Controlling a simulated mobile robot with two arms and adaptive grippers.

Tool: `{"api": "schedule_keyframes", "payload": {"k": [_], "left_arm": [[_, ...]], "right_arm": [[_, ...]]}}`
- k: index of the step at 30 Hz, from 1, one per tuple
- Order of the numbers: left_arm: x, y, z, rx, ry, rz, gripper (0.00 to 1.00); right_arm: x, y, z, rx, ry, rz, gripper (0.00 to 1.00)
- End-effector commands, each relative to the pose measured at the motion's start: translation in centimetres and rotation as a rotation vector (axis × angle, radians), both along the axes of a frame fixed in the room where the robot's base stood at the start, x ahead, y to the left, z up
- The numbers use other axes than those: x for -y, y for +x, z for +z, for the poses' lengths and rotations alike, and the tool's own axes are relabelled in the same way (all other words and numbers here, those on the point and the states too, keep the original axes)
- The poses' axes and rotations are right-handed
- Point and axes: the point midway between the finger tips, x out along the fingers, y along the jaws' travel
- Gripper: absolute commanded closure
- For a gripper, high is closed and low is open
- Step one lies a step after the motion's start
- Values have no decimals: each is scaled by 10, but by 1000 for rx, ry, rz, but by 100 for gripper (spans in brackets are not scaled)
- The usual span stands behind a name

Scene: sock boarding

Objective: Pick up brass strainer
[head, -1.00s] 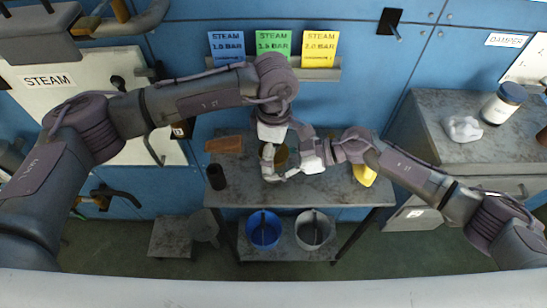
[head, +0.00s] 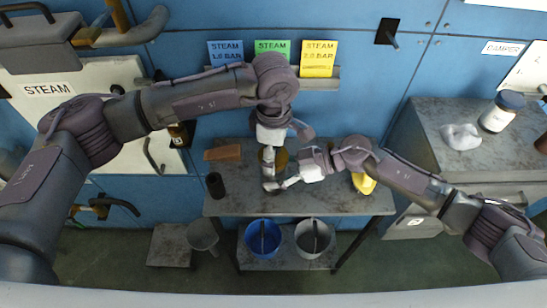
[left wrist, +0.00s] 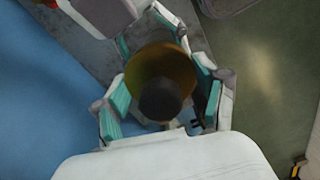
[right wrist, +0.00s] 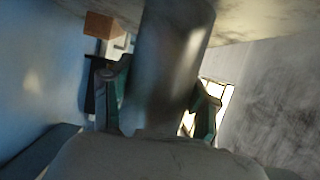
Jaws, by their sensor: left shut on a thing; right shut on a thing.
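The brass strainer (left wrist: 165,68) shows in the left wrist view as a round brass body with a dark round end facing the camera. My left gripper (left wrist: 170,98) has its teal-padded fingers on either side of it and is shut on it. In the head view a bit of its brass (head: 281,158) shows beside my left gripper (head: 268,182), above the table. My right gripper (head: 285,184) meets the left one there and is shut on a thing. In the right wrist view, a grey cylindrical part fills the space between its fingers (right wrist: 160,105); I take it for the strainer's handle, but cannot be sure.
The grey table (head: 325,202) carries a brown block (head: 223,152), a black cylinder (head: 215,186) and a yellow thing (head: 364,183). A blue bucket (head: 262,240) and a grey bucket (head: 313,240) stand on the shelf below. The table front is mostly clear.

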Motion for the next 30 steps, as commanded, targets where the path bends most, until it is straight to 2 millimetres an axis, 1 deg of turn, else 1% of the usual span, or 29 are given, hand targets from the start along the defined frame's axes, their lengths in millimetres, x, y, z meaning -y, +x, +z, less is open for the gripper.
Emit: {"api": "schedule_keyframes", "payload": {"k": [1,6,13,15,20,27,30], "left_arm": [[0,2,13,7,-2,0,77],[0,2,54,8,-2,-1,77],[0,1,104,6,-1,0,77],[0,-14,101,0,1,-6,77],[0,-50,101,2,-1,-7,77],[0,-116,101,2,-1,-8,77],[0,-140,101,2,-1,-6,77]], "right_arm": [[0,0,1,0,1,0,86],[0,0,0,0,0,0,86],[0,0,0,0,0,0,86],[0,0,0,0,0,0,86],[0,0,0,0,0,0,86],[0,0,0,0,0,0,86],[0,0,0,0,0,1,86]]}}
